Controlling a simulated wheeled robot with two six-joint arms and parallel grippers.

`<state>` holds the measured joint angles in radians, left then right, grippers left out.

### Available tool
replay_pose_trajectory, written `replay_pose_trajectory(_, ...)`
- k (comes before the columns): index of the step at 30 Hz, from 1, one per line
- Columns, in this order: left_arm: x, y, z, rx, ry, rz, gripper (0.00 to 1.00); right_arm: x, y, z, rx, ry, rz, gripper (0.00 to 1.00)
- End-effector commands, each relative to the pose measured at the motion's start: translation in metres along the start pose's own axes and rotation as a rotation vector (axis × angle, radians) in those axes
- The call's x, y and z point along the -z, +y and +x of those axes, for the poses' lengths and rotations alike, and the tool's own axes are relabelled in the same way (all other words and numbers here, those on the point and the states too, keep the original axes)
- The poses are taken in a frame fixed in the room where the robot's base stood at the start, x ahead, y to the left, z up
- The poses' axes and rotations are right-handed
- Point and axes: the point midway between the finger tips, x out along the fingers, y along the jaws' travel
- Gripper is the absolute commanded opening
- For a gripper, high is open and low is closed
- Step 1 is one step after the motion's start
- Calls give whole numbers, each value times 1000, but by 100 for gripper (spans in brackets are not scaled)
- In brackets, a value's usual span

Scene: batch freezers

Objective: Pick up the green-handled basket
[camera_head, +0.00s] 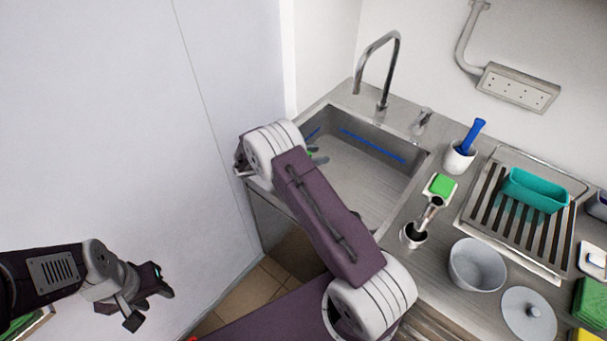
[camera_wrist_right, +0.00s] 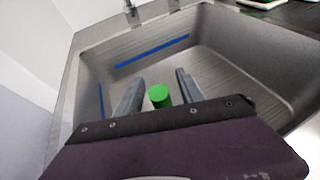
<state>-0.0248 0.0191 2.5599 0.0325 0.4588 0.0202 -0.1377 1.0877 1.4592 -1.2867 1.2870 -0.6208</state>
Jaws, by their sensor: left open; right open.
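A green round handle end (camera_wrist_right: 160,96) shows between the two grey fingers of my right gripper (camera_wrist_right: 159,76) in the right wrist view. The fingers stand apart on either side of it; contact cannot be told. The rest of the basket is hidden behind the gripper body. In the head view a bit of green (camera_head: 311,151) shows beside my right arm over the left side of the sink (camera_head: 352,182), and that gripper is mostly hidden by the arm. My left gripper (camera_head: 151,309) is open and empty at the lower left, away from the sink.
Right of the sink stand a mortar with a blue pestle (camera_head: 461,155), a green sponge (camera_head: 441,186), a grey pot (camera_head: 476,266), a lid (camera_head: 528,314) and a drying rack (camera_head: 482,187) with a teal tub (camera_head: 535,191). A tall faucet (camera_head: 383,75) rises behind the sink. A pale wall panel (camera_head: 120,120) is at left.

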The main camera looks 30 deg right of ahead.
Motion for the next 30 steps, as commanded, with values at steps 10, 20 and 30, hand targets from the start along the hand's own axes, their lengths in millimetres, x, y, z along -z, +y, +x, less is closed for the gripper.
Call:
replay_pose_trajectory(10, 0, 0, 0, 0, 0, 0, 42, 0, 0, 0, 0, 0, 0, 0)
replay_pose_trajectory(20, 0, 0, 0, 0, 0, 0, 42, 0, 0, 0, 1, 0, 0, 0)
replay_pose_trajectory(30, 0, 0, 0, 0, 0, 0, 42, 0, 0, 0, 1, 0, 0, 0)
